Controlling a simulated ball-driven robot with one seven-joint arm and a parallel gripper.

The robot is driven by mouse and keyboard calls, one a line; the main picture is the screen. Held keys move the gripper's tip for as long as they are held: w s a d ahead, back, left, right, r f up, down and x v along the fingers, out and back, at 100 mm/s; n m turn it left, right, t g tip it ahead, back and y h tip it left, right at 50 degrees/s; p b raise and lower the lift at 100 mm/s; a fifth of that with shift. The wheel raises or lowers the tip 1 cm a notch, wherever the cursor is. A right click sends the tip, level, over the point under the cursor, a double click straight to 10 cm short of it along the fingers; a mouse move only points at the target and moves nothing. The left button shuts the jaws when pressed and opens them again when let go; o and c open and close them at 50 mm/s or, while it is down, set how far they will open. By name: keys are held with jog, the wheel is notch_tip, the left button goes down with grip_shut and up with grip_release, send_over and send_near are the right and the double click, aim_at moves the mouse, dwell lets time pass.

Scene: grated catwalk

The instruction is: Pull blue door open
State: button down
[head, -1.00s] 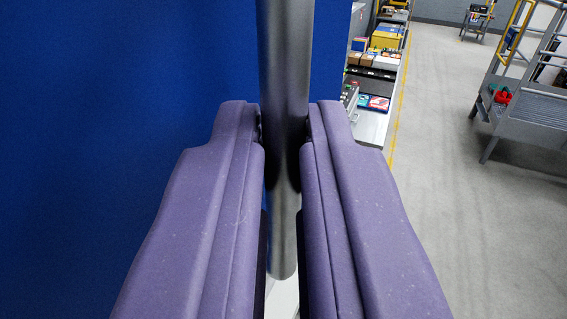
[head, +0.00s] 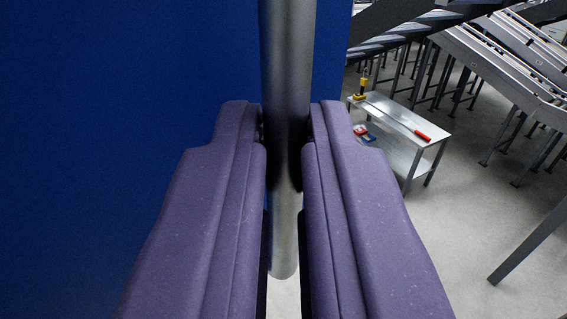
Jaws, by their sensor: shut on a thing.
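The blue door (head: 130,90) fills the left half of the head view, and its right edge runs down just right of the handle. The handle is a grey metal vertical bar (head: 287,60) standing in front of the door near that edge. My gripper (head: 284,140) has two purple fingers, one on each side of the bar. It is shut on the bar. The bar's lower end shows between the fingers, below the grip. The lower part of the door is hidden behind the left finger.
Beyond the door's edge, a metal workbench (head: 410,125) holds a yellow tool and a red-handled tool. Grey conveyor-like frames on legs (head: 500,60) stand behind it at the upper right. A dark slanted beam (head: 530,245) crosses the lower right. Grey floor (head: 440,240) lies open between.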

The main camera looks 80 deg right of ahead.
jog(key=s+a+m+g, duration=0.2)
jog(key=s+a+g, duration=0.1)
jog(key=s+a, duration=0.1)
jog(key=shift+a+g+h, duration=0.3)
jog(key=shift+a+g, duration=0.1)
jog(key=shift+a, duration=0.4)
jog(key=shift+r, duration=0.1)
jog(key=c, duration=1.2)
grip_release()
jog(key=shift+o, duration=0.2)
jog(key=a, duration=0.7)
jog(key=shift+s+a, duration=0.3)
jog(key=shift+a, duration=0.1)
